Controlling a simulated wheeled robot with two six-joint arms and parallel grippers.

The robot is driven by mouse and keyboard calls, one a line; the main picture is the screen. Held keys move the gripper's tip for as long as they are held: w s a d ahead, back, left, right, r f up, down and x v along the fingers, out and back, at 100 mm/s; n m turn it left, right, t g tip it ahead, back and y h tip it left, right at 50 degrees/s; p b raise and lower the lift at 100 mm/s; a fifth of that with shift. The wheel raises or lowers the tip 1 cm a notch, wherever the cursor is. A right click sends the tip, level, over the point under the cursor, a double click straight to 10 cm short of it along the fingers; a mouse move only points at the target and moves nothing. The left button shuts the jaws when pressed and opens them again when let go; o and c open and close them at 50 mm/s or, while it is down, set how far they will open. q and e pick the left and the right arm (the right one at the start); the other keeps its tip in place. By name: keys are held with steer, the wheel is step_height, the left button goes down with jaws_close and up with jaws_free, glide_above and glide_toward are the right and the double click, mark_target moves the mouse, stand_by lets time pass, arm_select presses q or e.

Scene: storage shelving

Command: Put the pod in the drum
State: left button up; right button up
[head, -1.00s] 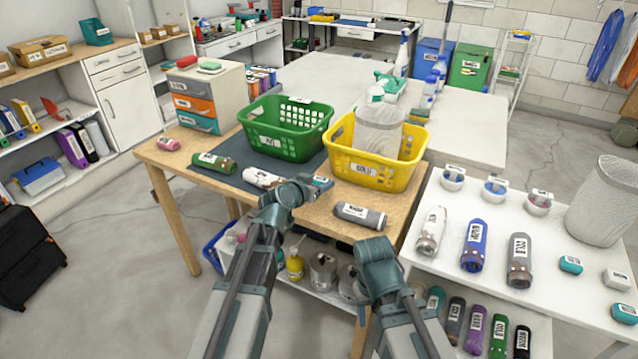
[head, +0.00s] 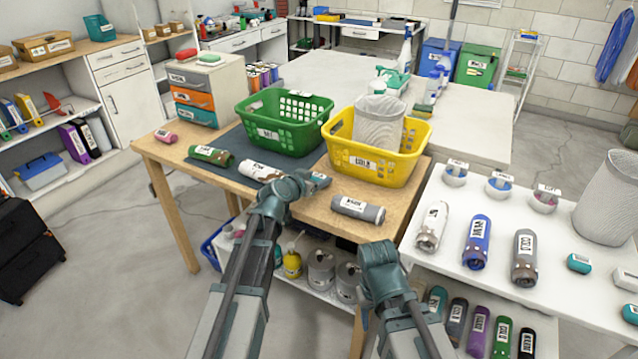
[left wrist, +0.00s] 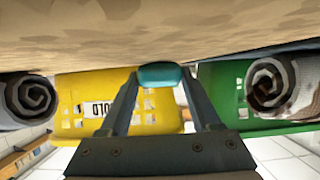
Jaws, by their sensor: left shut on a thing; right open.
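The pod looks to be the small teal rounded block (left wrist: 160,75) between my left fingertips in the left wrist view. In the head view it shows small and partly hidden (head: 319,180) at the wooden table's front, before the baskets. My left gripper (head: 303,181) is shut on it, close to the tabletop; I cannot tell if the pod touches the wood. My right gripper (head: 364,316) is low before the table's front right corner, open, its fingers mostly hidden. Two mesh bins could be the drum: one (head: 379,122) in the yellow basket, another (head: 609,200) on the white table.
The wooden table (head: 310,210) holds a green basket (head: 285,137), a yellow basket (head: 372,173), a grey roll (head: 358,209), a white roll (head: 258,171) and a green roll (head: 211,155). The white table (head: 550,278) at right carries rolls, bowls and small blocks.

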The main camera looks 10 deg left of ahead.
arm_select(q)
steer(key=shift+f, duration=0.15)
steer(key=o, duration=1.3)
steer(key=shift+r, duration=0.2)
